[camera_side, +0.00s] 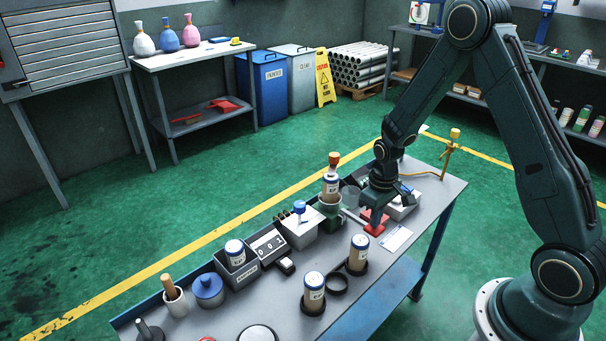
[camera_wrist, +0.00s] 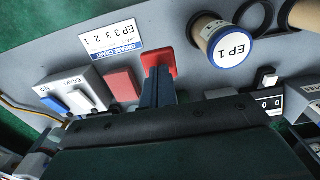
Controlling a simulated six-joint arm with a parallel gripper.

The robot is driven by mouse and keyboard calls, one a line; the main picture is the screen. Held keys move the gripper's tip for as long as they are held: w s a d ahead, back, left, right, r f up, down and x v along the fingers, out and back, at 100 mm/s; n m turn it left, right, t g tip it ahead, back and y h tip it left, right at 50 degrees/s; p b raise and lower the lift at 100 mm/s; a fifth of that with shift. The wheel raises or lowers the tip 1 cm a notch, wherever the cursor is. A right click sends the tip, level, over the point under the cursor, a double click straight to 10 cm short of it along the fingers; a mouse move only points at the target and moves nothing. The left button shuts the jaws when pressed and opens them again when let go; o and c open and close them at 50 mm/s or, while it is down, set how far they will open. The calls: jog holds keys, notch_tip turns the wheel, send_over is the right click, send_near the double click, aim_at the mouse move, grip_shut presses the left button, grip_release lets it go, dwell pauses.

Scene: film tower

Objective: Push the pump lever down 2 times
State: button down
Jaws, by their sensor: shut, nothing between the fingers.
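The red parts by my gripper appear to be the pump lever; which one is the handle I cannot tell. In the side view a red piece (camera_side: 374,229) lies on the bench just below my gripper (camera_side: 376,212). In the wrist view a red pad (camera_wrist: 159,58) shows just past the tips of my gripper (camera_wrist: 158,72), and a red block (camera_wrist: 122,85) sits to the left of the fingers. My fingers are together and empty, pointing down. They overlap the red pad in the picture; whether they touch it is unclear.
A white switch box (camera_wrist: 75,100) and a grease chart card (camera_wrist: 111,40) lie close by. An EP 1 canister (camera_wrist: 222,42) and a counter (camera_wrist: 269,104) are to the right in the wrist view. Canisters (camera_side: 314,287) and bins (camera_side: 237,270) crowd the bench's nearer end.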

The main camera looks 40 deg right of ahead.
jog(key=shift+f, duration=1.95)
jog(key=shift+r, duration=2.5)
